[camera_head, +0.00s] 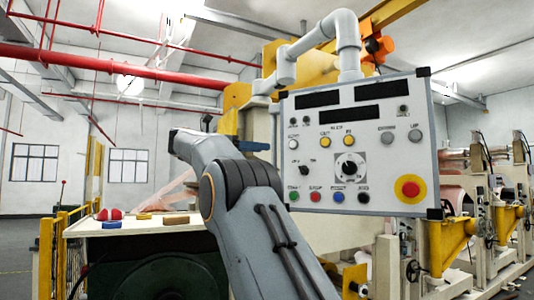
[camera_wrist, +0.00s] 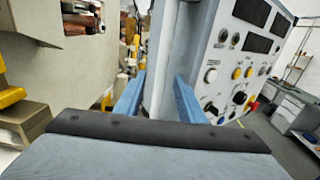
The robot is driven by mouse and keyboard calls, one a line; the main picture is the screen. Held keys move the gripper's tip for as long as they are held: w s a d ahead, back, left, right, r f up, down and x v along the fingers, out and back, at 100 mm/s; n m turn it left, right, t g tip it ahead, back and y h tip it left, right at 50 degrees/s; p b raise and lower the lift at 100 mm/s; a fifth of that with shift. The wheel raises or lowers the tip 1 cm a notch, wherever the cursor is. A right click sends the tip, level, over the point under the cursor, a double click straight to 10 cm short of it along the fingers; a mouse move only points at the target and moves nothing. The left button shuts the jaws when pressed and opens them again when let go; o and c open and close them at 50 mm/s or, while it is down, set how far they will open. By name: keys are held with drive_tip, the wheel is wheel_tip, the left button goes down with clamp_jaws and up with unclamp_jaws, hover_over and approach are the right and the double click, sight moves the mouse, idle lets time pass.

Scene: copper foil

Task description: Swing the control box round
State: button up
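The control box (camera_head: 362,146) hangs from a grey bent pipe (camera_head: 347,40). Its pale front carries dark displays, coloured buttons, a dial and a red knob on yellow. In the wrist view its panel (camera_wrist: 232,62) is seen steeply from the side, at the right. My gripper (camera_wrist: 161,73) has its two blue fingers apart, one on each side of a grey upright part (camera_wrist: 170,50) at the box's side. I cannot tell whether they touch it. In the head view my gripper (camera_head: 256,137) is at the box's left edge, partly hidden by my arm.
Rolling machinery (camera_head: 480,200) stands at right. In the wrist view, beige machinery (camera_wrist: 65,75) is close at left and grey cabinets (camera_wrist: 298,112) stand at right.

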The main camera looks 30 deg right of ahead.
drive_tip(key=shift+a, duration=0.6)
drive_tip(key=shift+a+n, duration=0.15)
drive_tip(key=shift+n, duration=0.15)
drive_tip(key=c, duration=0.7)
drive_tip(key=shift+s+a+n+t+b, duration=0.15)
drive_tip(key=shift+a+n+t+b, duration=0.2)
drive_tip(key=shift+n, duration=0.25)
clamp_jaws()
drive_tip(key=s+a+f+n+t+y+b, duration=0.2)
drive_tip(key=s+a+f+n+t+b, duration=0.15)
drive_tip(key=s+f+n, duration=0.55)
drive_tip(key=s+a+f+n+t+y+b, duration=0.1)
drive_tip(key=s+a+f+n+t+b, duration=0.3)
drive_tip(key=n, duration=0.9)
drive_tip(key=w+a+f+p+x, duration=0.1)
drive_tip(key=p+x, duration=0.2)
drive_tip(key=x, duration=1.2)
drive_tip(key=shift+w+d+f+t+p, duration=0.2)
drive_tip(key=shift+w+f+t+p, duration=0.1)
drive_tip(key=shift+w+t+p, duration=0.1)
